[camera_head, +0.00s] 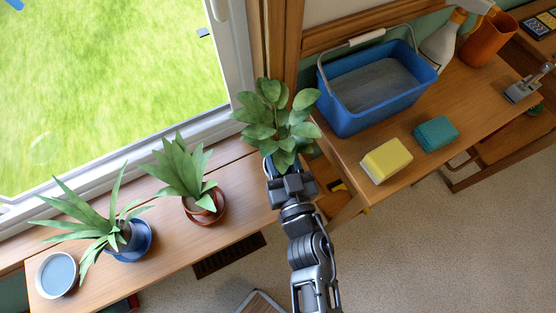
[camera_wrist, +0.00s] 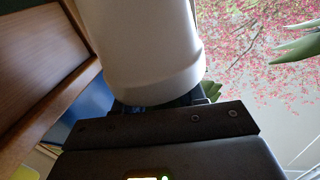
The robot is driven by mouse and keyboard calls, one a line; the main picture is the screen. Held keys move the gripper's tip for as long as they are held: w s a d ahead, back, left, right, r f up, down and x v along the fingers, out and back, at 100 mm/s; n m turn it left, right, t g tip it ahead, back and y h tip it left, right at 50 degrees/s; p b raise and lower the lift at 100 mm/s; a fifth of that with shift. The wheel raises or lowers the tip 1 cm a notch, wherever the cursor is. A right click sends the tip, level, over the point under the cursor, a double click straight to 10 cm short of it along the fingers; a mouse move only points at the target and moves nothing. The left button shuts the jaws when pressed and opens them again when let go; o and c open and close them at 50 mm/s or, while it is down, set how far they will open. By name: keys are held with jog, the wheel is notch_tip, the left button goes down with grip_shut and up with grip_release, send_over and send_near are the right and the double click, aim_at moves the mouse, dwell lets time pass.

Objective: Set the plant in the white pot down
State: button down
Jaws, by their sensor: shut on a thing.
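The plant with broad green leaves (camera_head: 275,115) is at the end of my arm, over the right end of the window sill. Its white pot (camera_wrist: 150,50) fills the upper middle of the wrist view; in the head view leaves and my gripper hide it. My gripper (camera_head: 277,168) is shut on the pot; its fingers show only partly, against the pot in the wrist view. I cannot tell whether the pot's base touches the sill. The wooden sill (camera_head: 165,240) runs along the window from lower left to the plant.
On the sill stand a spiky plant in a terracotta pot (camera_head: 207,210), another in a blue pot (camera_head: 138,240) and a white-rimmed round container (camera_head: 57,274). At right, a wooden table bears a blue bucket (camera_head: 355,120), a yellow sponge (camera_head: 387,160), a teal sponge (camera_head: 436,133) and a spray bottle (camera_head: 440,45).

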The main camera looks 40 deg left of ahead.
aim_at(278, 163)
jog(key=shift+a+f, duration=0.3)
jog(key=shift+f, duration=0.05)
jog(key=shift+f+b, duration=1.2)
jog(key=shift+f, duration=0.6)
jog(key=shift+f, duration=0.15)
jog(key=c, duration=0.6)
grip_release()
jog(key=shift+c, duration=0.2)
